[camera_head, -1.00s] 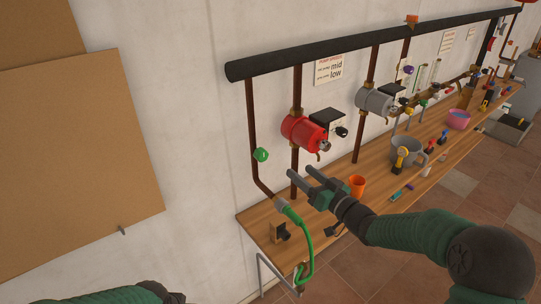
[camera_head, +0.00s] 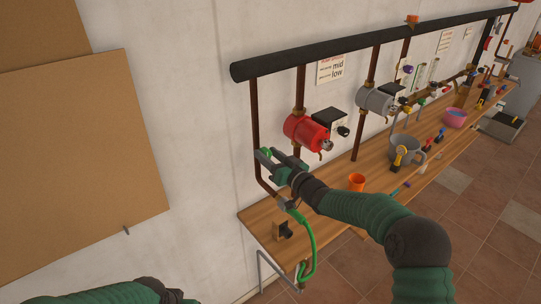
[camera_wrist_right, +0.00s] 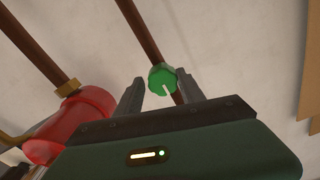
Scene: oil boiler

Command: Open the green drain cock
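The green drain cock (camera_head: 265,152) is a small round green knob on the leftmost thin brown pipe, and my right gripper partly hides it in the head view. In the right wrist view the green drain cock (camera_wrist_right: 163,78) sits between the tips of the two fingers. My right gripper (camera_head: 268,158) is open around it; in the wrist view (camera_wrist_right: 160,88) gaps show beside the knob, so I see no firm grip. My left arm shows at the bottom left, and its gripper's fingers are not visible.
A red pump (camera_head: 304,132) hangs on the pipe just right of my gripper. A green hose (camera_head: 304,232) runs from the pipe's lower end. The wooden bench (camera_head: 335,212) below carries an orange cup (camera_head: 356,182) and a grey pot (camera_head: 405,149). A thick black pipe (camera_head: 345,47) runs above.

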